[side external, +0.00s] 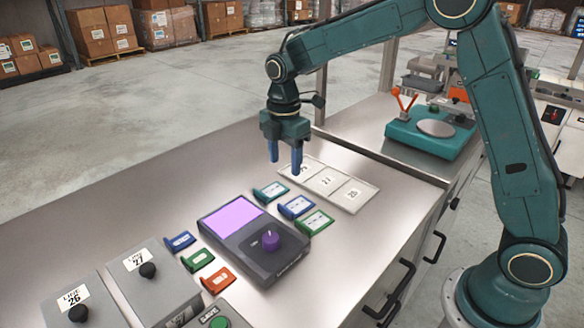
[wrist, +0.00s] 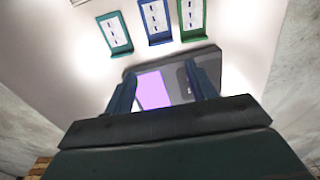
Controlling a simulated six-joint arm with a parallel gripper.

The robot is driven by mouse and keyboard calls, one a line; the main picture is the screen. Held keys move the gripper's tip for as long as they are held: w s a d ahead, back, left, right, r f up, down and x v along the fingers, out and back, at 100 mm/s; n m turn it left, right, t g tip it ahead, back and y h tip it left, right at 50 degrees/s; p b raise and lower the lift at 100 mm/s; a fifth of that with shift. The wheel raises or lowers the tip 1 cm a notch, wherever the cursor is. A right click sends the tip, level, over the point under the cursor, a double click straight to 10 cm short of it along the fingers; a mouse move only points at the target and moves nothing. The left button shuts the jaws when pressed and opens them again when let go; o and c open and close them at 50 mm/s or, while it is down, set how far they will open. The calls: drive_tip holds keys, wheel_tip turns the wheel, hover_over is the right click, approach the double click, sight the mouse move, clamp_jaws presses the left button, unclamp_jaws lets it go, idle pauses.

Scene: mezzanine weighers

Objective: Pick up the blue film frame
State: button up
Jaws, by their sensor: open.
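Two blue frames show in the side external view. One blue film frame (side external: 296,207) lies between a teal frame (side external: 270,192) and a green frame (side external: 315,222); it also shows in the wrist view (wrist: 156,20). The other blue frame (side external: 180,241) lies on the near side of the purple-screened device, beside a second green frame (side external: 197,260) and an orange-red frame (side external: 221,280). My gripper (side external: 285,166) is open and empty, pointing down above the bench near the labelled white tray. In the wrist view its fingers (wrist: 161,75) stand apart, with the device beyond them.
The dark device (side external: 270,262) with a purple knob stands between the frame groups. The white tray (side external: 352,195) with number labels lies behind the far group. Grey boxes labelled 26 (side external: 75,302) and 27 (side external: 150,275) stand front left. The bench's left side is clear.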

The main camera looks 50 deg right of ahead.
approach(286, 205)
drive_tip(key=shift+s+a+f, duration=1)
drive_tip(key=shift+s+a, duration=0.05)
drive_tip(key=shift+a, duration=0.1)
drive_tip(key=shift+f, duration=0.1)
drive_tip(key=shift+f, duration=2.5)
drive_tip(key=shift+c, duration=0.5)
drive_tip(key=c, duration=0.5)
